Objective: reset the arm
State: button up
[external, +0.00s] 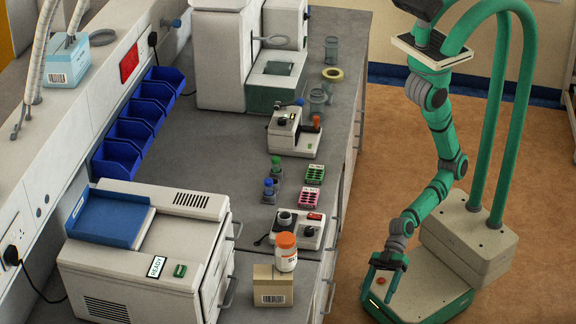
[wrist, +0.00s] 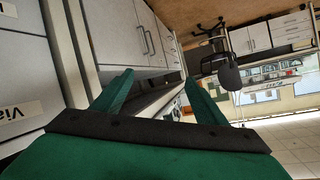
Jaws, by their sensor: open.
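My green arm hangs down beside the bench on the right in the external view, bent at its middle joints. My gripper (external: 379,289) is low over the front of my own base, to the right of the bench and clear of it. In the wrist view my gripper (wrist: 160,80) shows two green fingers spread apart with nothing between them. It is open and empty.
The grey bench (external: 215,150) holds a white boxy device (external: 165,250), a white bottle with an orange cap (external: 287,257) on a cardboard box (external: 273,287), blue bins (external: 135,130) and several small instruments. Brown floor (external: 395,140) lies open between bench and arm.

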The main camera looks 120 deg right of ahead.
jog(key=s+d+r+m+t+h, duration=0.1)
jog(key=s+d+r+h, duration=0.1)
jog(key=s+d, duration=0.45)
jog(key=s+d+r+m+t+h, duration=0.1)
jog(key=s+d+r+h, duration=0.2)
jog(key=d, duration=0.6)
jog(key=s+d+r+t+h, duration=0.1)
jog(key=s+d+r+h, duration=0.1)
jog(key=s+d+r, duration=0.8)
jog(key=shift+s+t, duration=0.35)
jog(key=shift+t, duration=0.05)
jog(key=shift+c, duration=0.5)
